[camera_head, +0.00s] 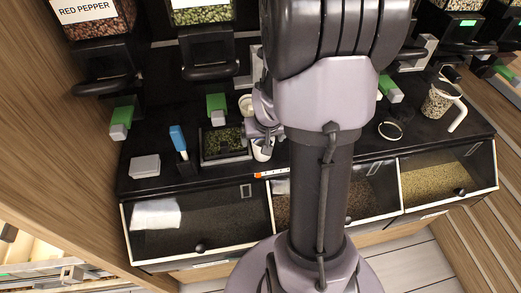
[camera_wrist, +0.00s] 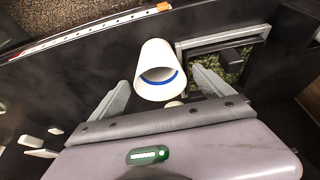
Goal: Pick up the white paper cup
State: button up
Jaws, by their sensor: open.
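The white paper cup (camera_wrist: 157,60) shows in the wrist view with a blue line inside its mouth. It is between and slightly beyond the fingertips of my gripper (camera_wrist: 159,80), which is open, with one finger on each side. I see no clear contact between cup and fingers. In the head view the cup (camera_head: 262,150) stands on the black counter, just right of the green-filled tray. My gripper (camera_head: 263,133) is close beside it there, partly hidden by my own arm.
The tray (camera_head: 225,160) of green bits lies close to the cup. A ruler-like strip (camera_head: 272,173) runs along the counter's front edge. A blue-handled tool (camera_head: 178,138) and white block (camera_head: 145,166) are left. A speckled mug (camera_head: 437,101) stands right. Dispensers line the back.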

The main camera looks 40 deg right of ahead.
jog(key=shift+x, duration=0.75)
jog(key=shift+r, duration=0.2)
jog(key=shift+c, duration=0.2)
jog(key=c, duration=1.3)
jog(key=shift+c, duration=0.2)
jog(key=shift+r, duration=0.1)
